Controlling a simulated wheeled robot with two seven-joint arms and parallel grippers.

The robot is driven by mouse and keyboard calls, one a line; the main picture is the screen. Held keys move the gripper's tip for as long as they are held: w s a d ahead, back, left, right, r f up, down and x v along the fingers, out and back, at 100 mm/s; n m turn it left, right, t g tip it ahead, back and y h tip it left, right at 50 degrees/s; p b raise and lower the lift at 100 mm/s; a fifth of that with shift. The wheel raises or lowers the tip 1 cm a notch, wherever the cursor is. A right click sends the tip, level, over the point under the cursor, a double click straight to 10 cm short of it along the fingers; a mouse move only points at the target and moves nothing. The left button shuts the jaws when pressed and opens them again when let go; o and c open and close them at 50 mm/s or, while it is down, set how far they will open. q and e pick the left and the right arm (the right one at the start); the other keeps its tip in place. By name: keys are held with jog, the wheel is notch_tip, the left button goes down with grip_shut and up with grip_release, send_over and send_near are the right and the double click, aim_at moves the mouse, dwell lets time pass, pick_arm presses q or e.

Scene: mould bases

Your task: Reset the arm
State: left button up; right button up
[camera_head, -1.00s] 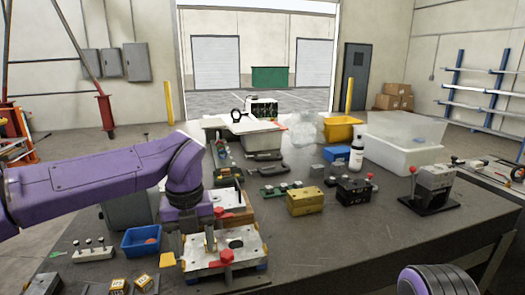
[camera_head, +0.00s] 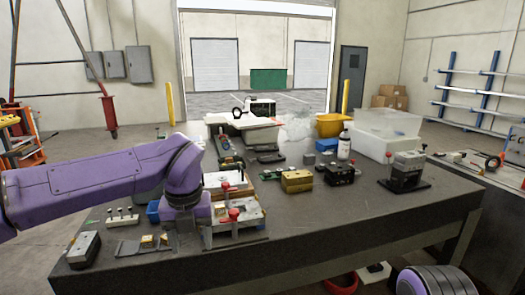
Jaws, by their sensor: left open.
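My left gripper (camera_head: 190,240) hangs low at the table's front left, below my purple left arm. It is open; its fingers are small and partly lost against the clutter. A metal mould base (camera_head: 245,217) with red-topped handles lies just right of it. A second pale mould plate (camera_head: 225,180) with a red knob lies behind that, partly hidden by the wrist. I cannot tell whether the fingers touch anything. Only a purple link of my right arm shows at the bottom right; its gripper is out of view.
Small gold-topped blocks (camera_head: 148,240) and a grey block (camera_head: 84,247) lie along the front left edge. A blue bin (camera_head: 153,212) is partly hidden by my arm. A brass block (camera_head: 296,181), black fixture (camera_head: 340,174) and clamp (camera_head: 406,170) stand right. The front right tabletop (camera_head: 350,215) is clear.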

pick_arm(q)
jog(key=w+a+f+m+t+y, duration=0.2)
jog(key=w+a+f+m+y, duration=0.15)
jog(key=f, duration=0.25)
jog(key=w+a+f+m+t+y, duration=0.2)
jog(key=f+m+t, duration=0.1)
jog(key=f+m, duration=0.2)
jog(key=s+a+f+m+t, duration=0.1)
jog(key=s+f+m, duration=0.2)
jog(key=f+m, duration=0.4)
jog(key=s+f+m+t, duration=0.1)
jog(key=s+f+m, duration=0.25)
jog(key=f, duration=0.55)
jog(key=s+a+f+m+g, duration=0.1)
jog(key=s+a+f+m, duration=0.2)
jog(key=s, duration=0.6)
jog(key=s+a+f+m+g+h, duration=0.1)
jog(key=s+f+m, duration=0.4)
jog(key=s, duration=0.5)
jog(key=s+a+f+m+g+h, duration=0.1)
jog(key=s+a+f+m, duration=0.3)
jog(key=s+f, duration=0.4)
jog(key=shift+s+a+m+g, duration=0.35)
jog(key=shift+s+m+g, duration=0.05)
jog(key=shift+s+g, duration=0.5)
jog(key=shift+w+h, duration=0.1)
jog(key=shift+h, duration=0.15)
